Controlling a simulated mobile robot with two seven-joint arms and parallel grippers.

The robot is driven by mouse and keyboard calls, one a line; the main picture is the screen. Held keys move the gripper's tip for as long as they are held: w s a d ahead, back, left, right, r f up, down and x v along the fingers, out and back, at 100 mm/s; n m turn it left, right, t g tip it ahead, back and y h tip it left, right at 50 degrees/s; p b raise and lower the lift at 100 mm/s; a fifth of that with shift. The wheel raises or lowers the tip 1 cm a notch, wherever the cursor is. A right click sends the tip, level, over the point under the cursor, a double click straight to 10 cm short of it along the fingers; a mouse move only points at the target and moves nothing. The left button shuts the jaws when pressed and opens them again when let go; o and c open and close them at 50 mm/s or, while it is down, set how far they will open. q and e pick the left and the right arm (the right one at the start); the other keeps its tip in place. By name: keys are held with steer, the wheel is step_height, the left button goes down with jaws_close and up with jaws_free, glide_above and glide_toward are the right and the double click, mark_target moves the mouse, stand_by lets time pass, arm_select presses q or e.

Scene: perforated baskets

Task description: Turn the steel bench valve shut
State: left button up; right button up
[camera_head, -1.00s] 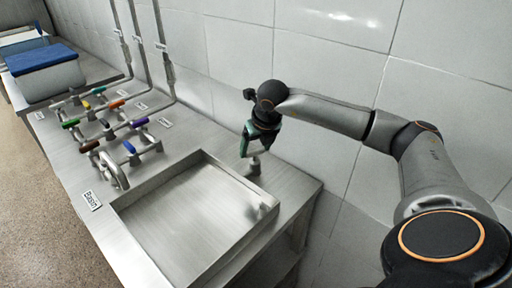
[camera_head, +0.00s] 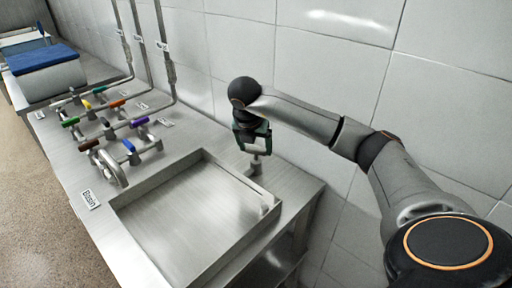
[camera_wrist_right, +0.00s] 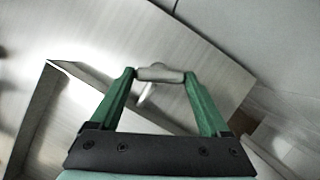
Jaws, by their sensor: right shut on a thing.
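The steel bench valve (camera_head: 256,164) stands on the bench top behind the basin's far right corner, a short post with a steel handle bar. My right gripper (camera_head: 257,151) is on it from above and partly hides it in the head view. In the right wrist view, the green fingers of the gripper (camera_wrist_right: 160,74) are shut on the steel handle (camera_wrist_right: 160,73), one at each end of the bar. The post shows below the bar. My left gripper is not in view.
A square steel basin (camera_head: 204,151) is sunk in the bench, in front of the valve. Pipes with several coloured-handle valves (camera_head: 110,128) stand on the left. A blue-topped box (camera_head: 45,72) is farther back. A tiled wall (camera_head: 300,60) rises close behind the valve.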

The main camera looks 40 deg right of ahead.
steer(key=m+g, duration=0.1)
steer(key=m, duration=0.4)
steer(key=shift+w+g+h, duration=0.2)
steer(key=shift+g+h, duration=0.2)
steer(key=shift+m, duration=0.3)
steer(key=o, duration=1.2)
steer(key=shift+a+r, duration=0.1)
steer(key=shift+a+r+p, duration=0.1)
steer(key=shift+r+p, duration=0.2)
steer(key=shift+p+v, duration=2.3)
steer(key=shift+v, duration=3.55)
